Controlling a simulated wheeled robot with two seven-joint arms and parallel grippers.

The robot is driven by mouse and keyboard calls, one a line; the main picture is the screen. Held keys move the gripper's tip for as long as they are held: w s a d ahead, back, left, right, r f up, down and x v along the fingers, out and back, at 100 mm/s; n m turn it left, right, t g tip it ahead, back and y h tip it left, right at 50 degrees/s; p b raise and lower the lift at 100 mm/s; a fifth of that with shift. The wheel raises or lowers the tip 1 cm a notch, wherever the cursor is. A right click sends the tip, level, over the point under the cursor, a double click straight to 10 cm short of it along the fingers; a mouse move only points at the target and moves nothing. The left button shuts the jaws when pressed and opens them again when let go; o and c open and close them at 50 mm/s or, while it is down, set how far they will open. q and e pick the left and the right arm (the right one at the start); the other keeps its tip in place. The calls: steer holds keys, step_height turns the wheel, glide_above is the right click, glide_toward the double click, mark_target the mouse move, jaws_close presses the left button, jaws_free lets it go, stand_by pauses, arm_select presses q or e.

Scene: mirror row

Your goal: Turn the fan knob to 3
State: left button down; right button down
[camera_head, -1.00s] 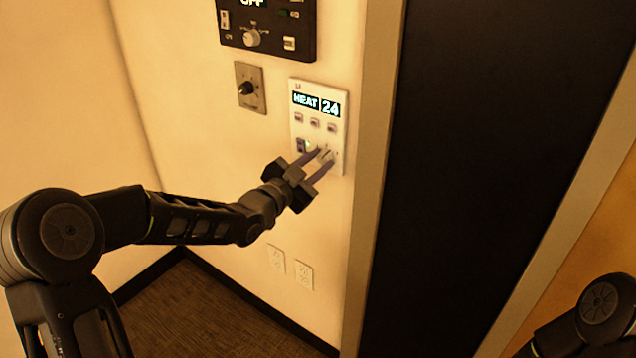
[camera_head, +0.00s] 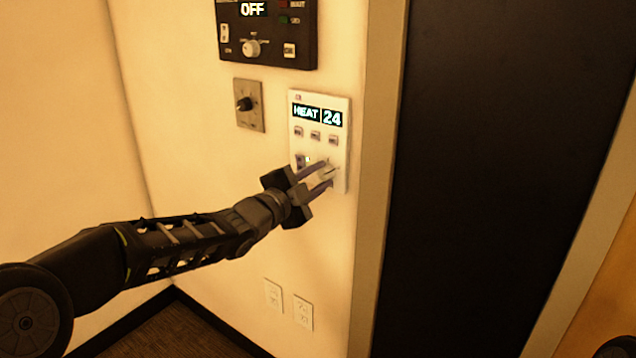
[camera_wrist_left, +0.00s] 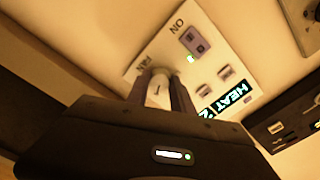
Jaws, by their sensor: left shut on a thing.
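A white wall panel (camera_head: 341,143) carries a lit display (camera_head: 317,115) that reads HEAT 24. Below the display are several small buttons, a switch with a green light, and the fan knob (camera_head: 326,175) at the lower right. My left gripper (camera_head: 324,177) is at this knob, with its fingers on either side of it. In the left wrist view the fan knob (camera_wrist_left: 158,88) is white with a mark like a 1, between the two fingers, beside the word FAN. The knob's scale is mostly hidden by the gripper. My right gripper is not in view.
A dark panel (camera_head: 300,28) with a display reading OFF is above. A metal plate with a black knob (camera_head: 245,104) is to the left. A dark door (camera_head: 470,180) is to the right.

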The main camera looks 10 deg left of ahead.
arm_select(q)
steer(key=c, duration=1.1)
jaws_free()
steer(key=v, duration=0.7)
steer(key=shift+s+a, duration=0.1)
steer(key=shift+s, duration=0.25)
